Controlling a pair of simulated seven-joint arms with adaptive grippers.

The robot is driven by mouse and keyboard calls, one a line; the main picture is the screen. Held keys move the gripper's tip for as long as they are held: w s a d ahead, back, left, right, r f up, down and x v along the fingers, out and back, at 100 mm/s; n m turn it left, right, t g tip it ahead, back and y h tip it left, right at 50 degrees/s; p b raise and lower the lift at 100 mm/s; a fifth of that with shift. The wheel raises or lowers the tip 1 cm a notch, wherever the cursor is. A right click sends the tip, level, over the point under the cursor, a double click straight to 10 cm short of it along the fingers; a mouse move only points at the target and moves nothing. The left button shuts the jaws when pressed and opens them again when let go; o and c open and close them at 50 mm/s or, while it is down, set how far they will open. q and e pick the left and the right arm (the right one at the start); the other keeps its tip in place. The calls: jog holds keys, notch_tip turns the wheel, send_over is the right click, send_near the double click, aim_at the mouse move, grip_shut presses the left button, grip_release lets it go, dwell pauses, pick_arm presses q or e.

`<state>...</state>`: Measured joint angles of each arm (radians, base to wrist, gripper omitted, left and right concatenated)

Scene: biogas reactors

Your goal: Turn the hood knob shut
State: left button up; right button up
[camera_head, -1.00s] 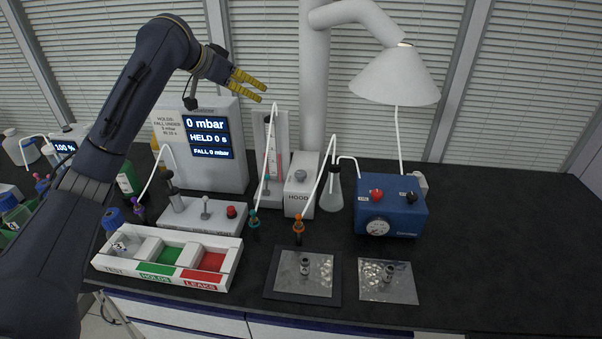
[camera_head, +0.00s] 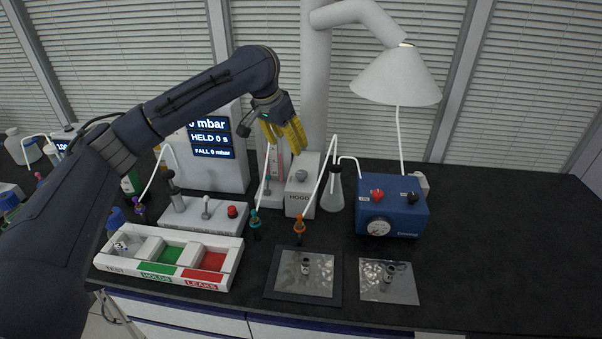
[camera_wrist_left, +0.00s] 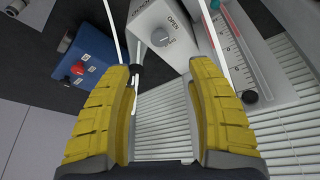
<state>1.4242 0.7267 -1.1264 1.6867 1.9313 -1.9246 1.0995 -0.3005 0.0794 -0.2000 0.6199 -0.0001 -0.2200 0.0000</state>
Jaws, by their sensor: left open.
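The hood knob (camera_head: 301,175) is a grey round knob on top of the white box labelled HOOD (camera_head: 297,199), right of the flow tube. In the left wrist view the knob (camera_wrist_left: 160,38) shows on the white box (camera_wrist_left: 150,17), with OPEN printed beside it. My left gripper (camera_head: 287,146) is above and slightly left of the knob, fingers pointing down and apart. In the left wrist view its yellow fingers (camera_wrist_left: 163,78) are open and empty, with the knob beyond them and not touched. My right gripper is not in view.
A blue pump box (camera_head: 391,206) with a gauge stands right of the hood box, and a flask (camera_head: 333,190) is between them. Thin white tubes rise near the hood box. A sorting tray (camera_head: 168,257) lies front left. The right of the bench (camera_head: 500,240) is clear.

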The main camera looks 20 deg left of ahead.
aim_at(301, 173)
pick_arm(q)
jog(key=x, duration=1.5)
jog(key=shift+w, duration=0.1)
grip_shut()
